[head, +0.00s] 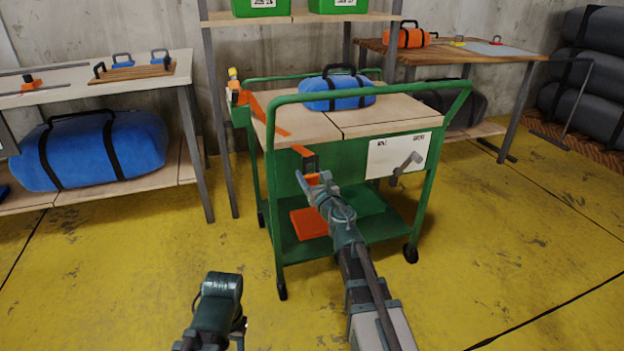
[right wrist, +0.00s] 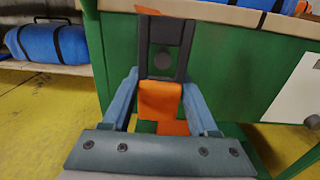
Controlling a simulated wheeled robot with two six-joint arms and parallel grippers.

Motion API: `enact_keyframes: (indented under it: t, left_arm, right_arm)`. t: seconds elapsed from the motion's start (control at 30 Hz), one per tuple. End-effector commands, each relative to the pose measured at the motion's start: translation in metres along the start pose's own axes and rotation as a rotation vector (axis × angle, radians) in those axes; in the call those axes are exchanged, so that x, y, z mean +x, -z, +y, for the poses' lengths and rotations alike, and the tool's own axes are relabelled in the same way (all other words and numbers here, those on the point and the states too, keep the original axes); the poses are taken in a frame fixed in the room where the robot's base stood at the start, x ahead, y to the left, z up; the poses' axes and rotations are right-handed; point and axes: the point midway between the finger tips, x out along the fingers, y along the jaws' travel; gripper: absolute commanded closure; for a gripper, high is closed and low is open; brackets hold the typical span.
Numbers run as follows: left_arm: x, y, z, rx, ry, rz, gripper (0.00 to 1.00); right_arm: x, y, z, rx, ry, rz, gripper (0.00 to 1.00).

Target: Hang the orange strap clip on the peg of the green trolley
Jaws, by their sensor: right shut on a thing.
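The green trolley (head: 290,192) stands ahead with a light wooden top. An orange strap (head: 268,114) runs over its left corner and down the front side. The strap's clip (head: 309,163) has a dark frame and an orange tab; it also shows in the right wrist view (right wrist: 160,98). My right gripper (head: 314,182) is shut on the orange tab, its blue-grey fingers (right wrist: 160,86) on either side, close in front of the green panel. A grey peg (head: 405,168) sticks out from a white plate on the trolley's front, right of the clip and apart from it.
A bench (head: 193,88) stands at the left, another table (head: 508,53) at the back right. The yellow floor at right is clear.

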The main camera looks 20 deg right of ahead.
Motion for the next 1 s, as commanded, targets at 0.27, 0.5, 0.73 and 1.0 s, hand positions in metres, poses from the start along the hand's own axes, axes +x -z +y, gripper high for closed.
enact_keyframes:
  t: [0.27, 0.5, 0.73, 1.0]
  left_arm:
    - [0.001, 0.000, 0.000, 0.000, 0.000, 0.000, 0.50]
    - [0.001, 0.000, 0.000, 0.000, 0.000, 0.000, 0.50]
    - [0.007, 0.001, 0.001, -0.001, 0.000, 0.000, 0.50]
    - [0.010, 0.001, 0.001, -0.001, 0.000, 0.001, 0.50]
  right_arm:
    - [0.018, 0.001, -0.001, 0.000, 0.000, 0.000, 1.00]
    - [0.031, 0.001, -0.001, 0.000, 0.000, 0.000, 1.00]
    - [0.042, 0.007, -0.002, 0.000, 0.000, 0.000, 1.00]
    - [0.047, 0.010, -0.002, 0.002, -0.001, 0.000, 1.00]
